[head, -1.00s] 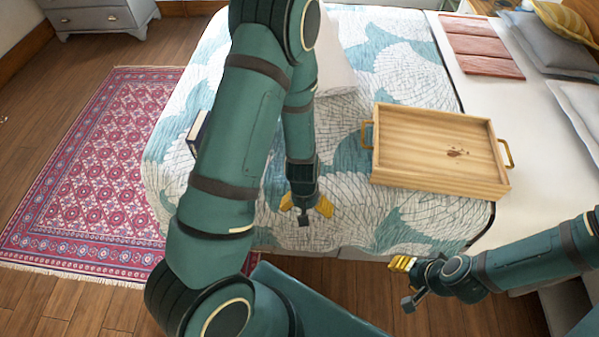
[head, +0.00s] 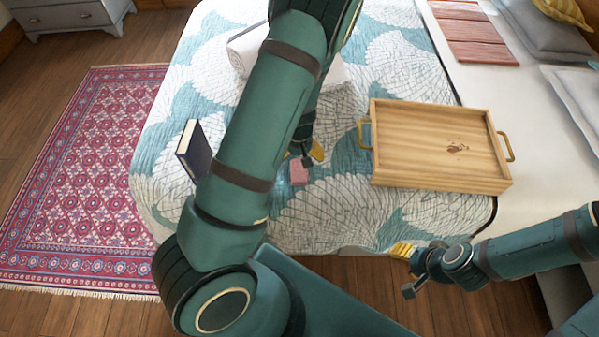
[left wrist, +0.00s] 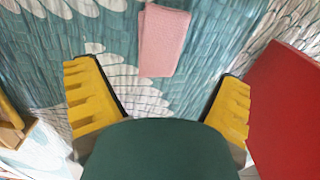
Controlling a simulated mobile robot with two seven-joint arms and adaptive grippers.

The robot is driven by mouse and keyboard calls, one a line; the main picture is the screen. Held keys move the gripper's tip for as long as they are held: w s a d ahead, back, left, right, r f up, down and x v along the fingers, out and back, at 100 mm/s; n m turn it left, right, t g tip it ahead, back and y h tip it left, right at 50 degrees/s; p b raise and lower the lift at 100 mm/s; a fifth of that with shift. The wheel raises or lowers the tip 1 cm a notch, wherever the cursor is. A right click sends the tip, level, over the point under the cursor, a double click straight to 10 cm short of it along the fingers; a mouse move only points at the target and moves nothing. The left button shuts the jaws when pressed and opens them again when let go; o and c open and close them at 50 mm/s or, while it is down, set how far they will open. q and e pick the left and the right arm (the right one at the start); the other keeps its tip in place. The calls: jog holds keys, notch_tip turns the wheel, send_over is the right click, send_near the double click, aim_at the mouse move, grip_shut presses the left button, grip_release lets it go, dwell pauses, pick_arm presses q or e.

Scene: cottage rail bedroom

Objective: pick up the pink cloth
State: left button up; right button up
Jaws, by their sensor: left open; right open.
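The pink cloth (head: 298,172) lies folded on the patterned bedspread, partly hidden by my left arm in the head view. In the left wrist view the cloth (left wrist: 163,40) is a small pink rectangle beyond my open fingers. My left gripper (left wrist: 160,105) is open and empty, with yellow fingers either side of the view; the cloth lies ahead between their lines, with no contact visible. In the head view one yellow finger of the left gripper (head: 314,153) shows just above the cloth. My right gripper (head: 403,262) is away from it, beyond the bed's near edge.
A wooden tray (head: 440,181) with brass handles sits right of the cloth. A dark book (head: 195,153) stands at left; a red surface (left wrist: 290,110) shows at right in the wrist view. A white rolled towel (head: 335,73) lies behind my left arm. Bare bedspread surrounds the cloth.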

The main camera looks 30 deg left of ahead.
aim_at(299, 168)
pick_arm(q)
jog(key=f+b, duration=0.1)
jog(key=f, duration=0.1)
jog(key=f+b, duration=0.1)
jog(key=f, duration=0.2)
jog(key=shift+s+d+f, duration=0.15)
jog(key=shift+d+f, duration=0.05)
jog(key=shift+f, duration=0.15)
jog(key=c, duration=1.2)
